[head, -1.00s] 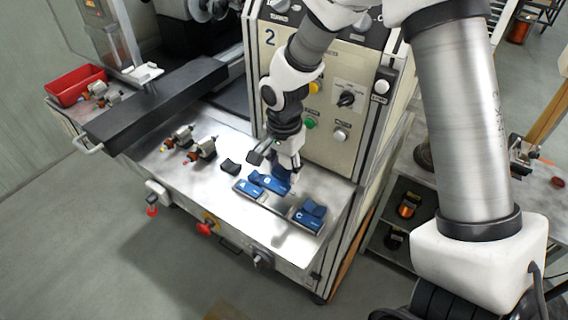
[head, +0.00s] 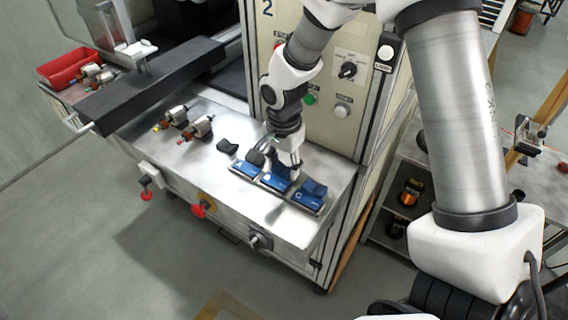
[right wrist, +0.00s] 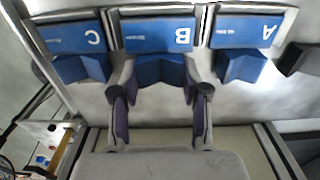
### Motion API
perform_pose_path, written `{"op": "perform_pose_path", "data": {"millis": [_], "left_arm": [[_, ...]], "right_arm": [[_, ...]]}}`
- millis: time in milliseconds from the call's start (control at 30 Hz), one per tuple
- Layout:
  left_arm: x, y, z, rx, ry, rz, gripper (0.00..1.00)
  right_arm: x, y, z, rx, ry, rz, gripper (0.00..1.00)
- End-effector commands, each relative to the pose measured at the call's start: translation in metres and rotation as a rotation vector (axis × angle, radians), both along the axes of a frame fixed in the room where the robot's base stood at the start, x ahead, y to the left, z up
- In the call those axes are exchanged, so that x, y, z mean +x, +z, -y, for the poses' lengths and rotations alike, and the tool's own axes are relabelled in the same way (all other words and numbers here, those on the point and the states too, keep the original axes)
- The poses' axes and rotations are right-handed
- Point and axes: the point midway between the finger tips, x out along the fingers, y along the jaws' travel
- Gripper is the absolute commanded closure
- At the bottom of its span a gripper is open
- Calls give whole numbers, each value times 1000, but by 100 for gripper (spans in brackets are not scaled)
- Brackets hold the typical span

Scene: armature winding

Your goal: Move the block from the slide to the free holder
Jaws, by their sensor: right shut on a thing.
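A blue block lettered B (head: 273,182) sits in the middle of a row between a blue block A (head: 243,169) and a blue block C (head: 308,201), on the metal bench top. The right wrist view shows them upside down: A (right wrist: 240,34), B (right wrist: 158,35), C (right wrist: 75,37). My right gripper (head: 284,164) reaches down to B, and its two fingers (right wrist: 160,90) are on either side of B's narrower blue part. It is shut on this block. I cannot tell whether B rests fully on its seat. My left gripper is not in view.
A dark block (head: 227,146) lies left of A. Two small armatures (head: 197,127) stand further left on the bench. A black slide bar (head: 150,85) and a red bin (head: 72,69) are beyond. The control panel (head: 345,85) rises behind my gripper.

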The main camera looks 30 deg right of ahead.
Motion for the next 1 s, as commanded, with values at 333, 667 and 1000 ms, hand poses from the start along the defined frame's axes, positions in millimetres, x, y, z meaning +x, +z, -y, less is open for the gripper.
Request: {"op": "perform_pose_path", "data": {"millis": [333, 667, 1000], "left_arm": [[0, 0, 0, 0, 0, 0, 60], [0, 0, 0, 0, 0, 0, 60], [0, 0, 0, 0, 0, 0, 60]], "right_arm": [[0, 0, 0, 0, 0, 0, 26], [1, 43, 0, 0, -1, 7, 26], [0, 115, 0, 0, 0, 3, 26]]}}
